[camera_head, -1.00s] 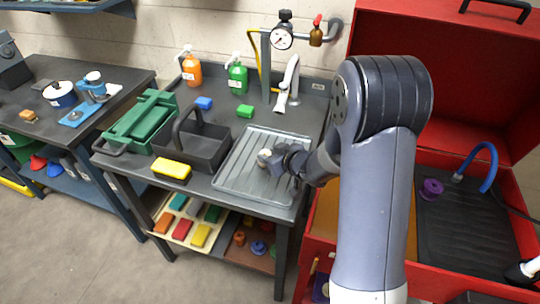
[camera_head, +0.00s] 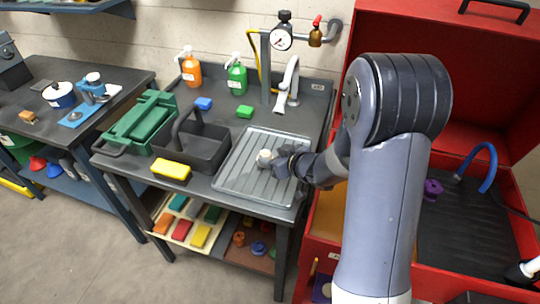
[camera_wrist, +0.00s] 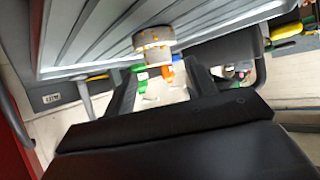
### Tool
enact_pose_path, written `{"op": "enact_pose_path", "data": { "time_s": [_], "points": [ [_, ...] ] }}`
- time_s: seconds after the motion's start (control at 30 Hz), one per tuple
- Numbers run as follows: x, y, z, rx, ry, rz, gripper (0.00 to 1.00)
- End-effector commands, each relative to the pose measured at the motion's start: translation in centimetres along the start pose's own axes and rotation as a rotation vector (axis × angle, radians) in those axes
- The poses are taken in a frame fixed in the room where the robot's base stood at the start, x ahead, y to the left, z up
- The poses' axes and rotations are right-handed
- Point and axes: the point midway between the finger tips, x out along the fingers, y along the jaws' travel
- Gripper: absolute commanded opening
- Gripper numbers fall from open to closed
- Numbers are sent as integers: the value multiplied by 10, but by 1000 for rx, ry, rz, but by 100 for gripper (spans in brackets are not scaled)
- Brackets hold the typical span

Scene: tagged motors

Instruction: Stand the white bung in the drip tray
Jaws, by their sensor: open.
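The white bung (camera_head: 264,158) stands upright on the grey ribbed drip tray (camera_head: 236,183), near the tray's middle. In the wrist view the bung (camera_wrist: 154,45) shows as a short, pale round piece against the drip tray's ribs (camera_wrist: 100,35). My gripper (camera_head: 278,164) is just to the right of the bung, low over the tray. In the wrist view my gripper (camera_wrist: 162,70) has its two dark fingers apart, with nothing held between them. The bung appears beyond the fingertips, clear of them.
A dark tote with a handle (camera_head: 205,150) and a yellow block (camera_head: 171,170) are left of the tray. The red cabinet (camera_head: 440,60) is on the right.

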Motion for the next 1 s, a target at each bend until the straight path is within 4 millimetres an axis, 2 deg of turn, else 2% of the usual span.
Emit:
{"op": "enact_pose_path", "data": {
  "time_s": [0.2,0.43,0.63,1.0],
  "points": [
    [-47,1,-2,0,2,4,54],
    [-84,1,-1,0,1,3,54],
    [-95,0,0,0,0,0,54],
    [-96,0,0,0,0,0,54]
  ]
}}
